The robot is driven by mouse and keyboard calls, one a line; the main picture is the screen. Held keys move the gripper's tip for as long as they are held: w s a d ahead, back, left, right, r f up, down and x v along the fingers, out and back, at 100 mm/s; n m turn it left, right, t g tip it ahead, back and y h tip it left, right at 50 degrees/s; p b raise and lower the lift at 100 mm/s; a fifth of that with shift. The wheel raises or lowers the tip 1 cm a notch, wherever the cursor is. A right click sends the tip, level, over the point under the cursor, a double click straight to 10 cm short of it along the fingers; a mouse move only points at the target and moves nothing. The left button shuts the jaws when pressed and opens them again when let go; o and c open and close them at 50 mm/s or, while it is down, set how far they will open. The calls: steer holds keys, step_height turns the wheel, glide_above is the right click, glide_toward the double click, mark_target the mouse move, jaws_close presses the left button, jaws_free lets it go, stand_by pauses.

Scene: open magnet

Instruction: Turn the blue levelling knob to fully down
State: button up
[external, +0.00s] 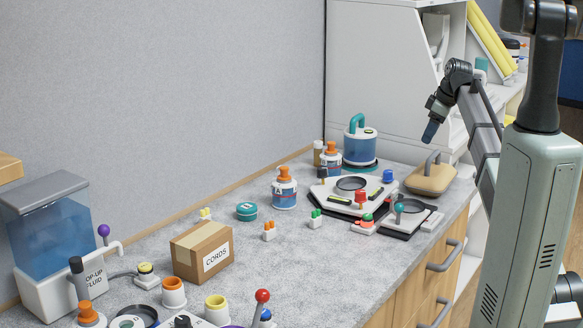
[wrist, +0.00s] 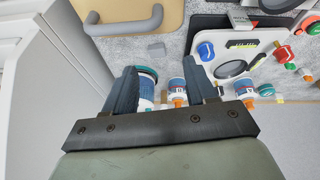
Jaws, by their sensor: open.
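The blue levelling knob (external: 388,175) sits on the back right corner of a white levelling plate (external: 332,199). In the wrist view the blue knob (wrist: 205,51) is on the plate's near left corner, with a pale mark beside it. Its exact setting is too small to read. My gripper (external: 429,132) is raised above and to the right of the plate, clear of everything. In the wrist view its two dark fingers (wrist: 162,82) are apart and empty, with the knob outside them to the right.
A red knob (external: 361,197) and a dark knob (external: 323,173) stand on the same plate, with a round dark disc and bubble vials. A tan handled case (external: 430,178) lies right of the plate. A blue tank (external: 360,145) and bottles stand behind. A teal-knobbed device (external: 410,206) sits in front.

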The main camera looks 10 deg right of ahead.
steer(key=w+d+f+m+t+h, duration=0.1)
steer(key=d+f+m+h, duration=0.1)
steer(key=d, duration=0.8)
steer(key=w+d+f+m+t+h, duration=0.1)
steer(key=d+f+m+h, duration=0.1)
steer(key=d, duration=0.8)
steer(key=shift+w+d+f+m+h, duration=0.15)
steer(key=shift+d+f+m+h, duration=0.2)
steer(key=shift+f+m, duration=0.35)
steer(key=shift+r, duration=0.1)
step_height(320, 180, up, 9)
steer(key=n+t+y, duration=0.1)
steer(key=n+y, duration=0.2)
steer(key=n, duration=0.1)
glide_above(389, 172)
steer(key=w+d, duration=0.1)
steer(key=d, duration=0.3)
steer(key=s+a+f+m+g, duration=0.2)
steer(key=s+m, duration=0.1)
steer(key=s, duration=0.3)
steer(key=shift+y, duration=0.45)
steer(key=x, duration=1.4)
steer(key=shift+d, duration=0.15)
